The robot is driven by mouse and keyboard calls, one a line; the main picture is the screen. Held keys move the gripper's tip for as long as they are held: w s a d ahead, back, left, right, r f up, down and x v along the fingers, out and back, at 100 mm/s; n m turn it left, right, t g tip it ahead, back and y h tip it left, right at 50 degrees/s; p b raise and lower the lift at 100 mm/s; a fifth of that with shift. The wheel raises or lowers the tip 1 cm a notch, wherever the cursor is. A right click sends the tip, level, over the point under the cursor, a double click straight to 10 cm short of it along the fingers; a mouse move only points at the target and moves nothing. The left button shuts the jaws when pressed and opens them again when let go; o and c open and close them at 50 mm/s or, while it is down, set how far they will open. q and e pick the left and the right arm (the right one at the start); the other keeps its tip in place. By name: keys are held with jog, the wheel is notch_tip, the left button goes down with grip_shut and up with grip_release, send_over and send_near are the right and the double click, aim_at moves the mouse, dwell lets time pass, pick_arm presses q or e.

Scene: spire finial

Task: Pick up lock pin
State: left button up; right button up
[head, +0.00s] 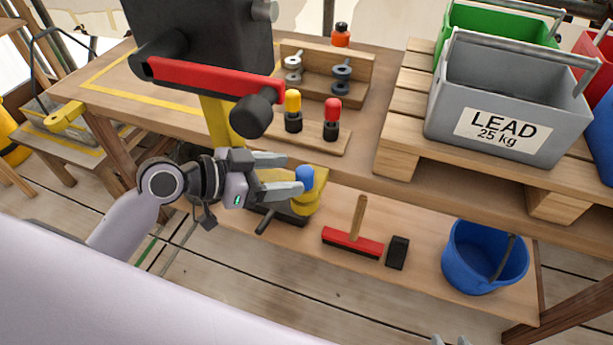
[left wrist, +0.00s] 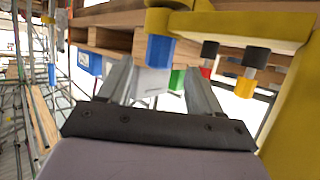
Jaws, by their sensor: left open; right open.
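A blue-headed pin (head: 304,178), which looks like the lock pin, stands in a yellow bracket (head: 308,200) beside the bench edge. My left gripper (head: 291,173) is open, with its fingertips close to the blue head. In the left wrist view the blue head (left wrist: 159,50) appears between the open fingers (left wrist: 160,72), just beyond their tips, against the yellow bracket (left wrist: 225,25). I cannot tell whether a finger touches it. The pin's lower part is hidden. My right gripper (head: 450,340) shows only its separated fingertips at the bottom edge of the head view.
Yellow (head: 293,106) and red (head: 332,113) knobs with black bases stand on a wooden strip behind the gripper. A dark machine with a red bar (head: 215,80) overhangs the arm. A brush (head: 352,240), black block (head: 397,252) and blue bucket (head: 484,255) occupy the lower shelf.

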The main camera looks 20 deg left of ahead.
aim_at(304, 174)
pick_arm(q)
jog(key=shift+x, duration=2.55)
jog(key=shift+s, duration=0.1)
jog(key=c, duration=1.1)
